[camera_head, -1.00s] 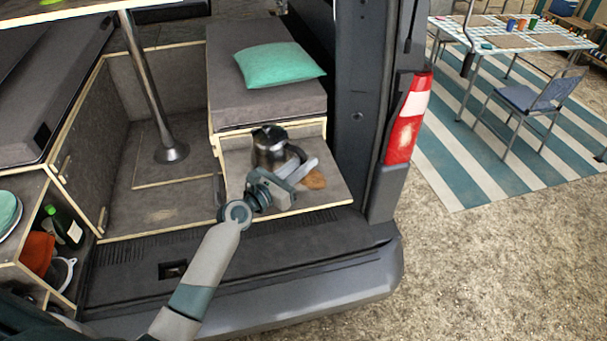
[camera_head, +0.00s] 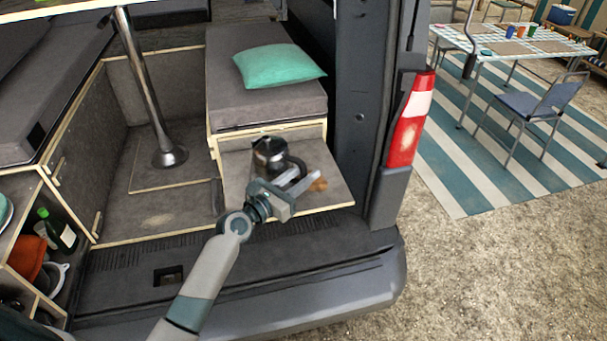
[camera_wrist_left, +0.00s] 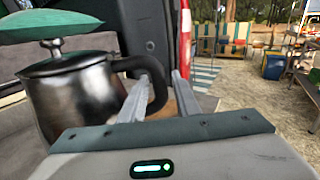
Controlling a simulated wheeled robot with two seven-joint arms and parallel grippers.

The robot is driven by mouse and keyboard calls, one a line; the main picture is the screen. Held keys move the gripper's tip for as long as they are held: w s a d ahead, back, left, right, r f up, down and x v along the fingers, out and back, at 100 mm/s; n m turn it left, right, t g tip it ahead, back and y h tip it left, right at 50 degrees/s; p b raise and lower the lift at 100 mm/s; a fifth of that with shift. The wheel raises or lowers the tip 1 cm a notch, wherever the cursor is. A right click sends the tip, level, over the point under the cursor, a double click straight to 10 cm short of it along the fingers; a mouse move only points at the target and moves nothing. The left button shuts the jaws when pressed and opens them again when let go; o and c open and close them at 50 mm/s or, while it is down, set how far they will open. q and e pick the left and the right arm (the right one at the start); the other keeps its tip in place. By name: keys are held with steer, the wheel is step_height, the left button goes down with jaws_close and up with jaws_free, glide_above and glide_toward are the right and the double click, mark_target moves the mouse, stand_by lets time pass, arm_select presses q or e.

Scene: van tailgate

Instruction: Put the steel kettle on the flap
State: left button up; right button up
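The steel kettle (camera_head: 265,158), dark metal with a black lid and handle, is upright at the flap (camera_head: 238,183), the flat grey panel with pale edges below the cushioned bench. Whether its base touches the flap is hard to tell. My left gripper (camera_head: 302,181) is to the right of its body, with the fingers around the black handle. My right gripper is not in view.
A small brown object (camera_head: 318,185) lies beside the fingertips. A teal pillow (camera_head: 278,65) lies on the grey bench cushion (camera_head: 240,100) behind. A metal table leg (camera_head: 148,95) stands at left. The van's pillar and tail light (camera_head: 408,120) are at right.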

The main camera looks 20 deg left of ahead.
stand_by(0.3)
arm_select(q)
steer(key=shift+r, duration=0.2)
steer(key=shift+s+a+f, duration=0.15)
steer(key=shift+s+a, duration=0.1)
steer(key=shift+s, duration=0.35)
steer(key=b+v, duration=0.2)
steer(key=v, duration=0.8)
steer(key=shift+s+a, duration=0.1)
steer(key=shift+s, duration=0.25)
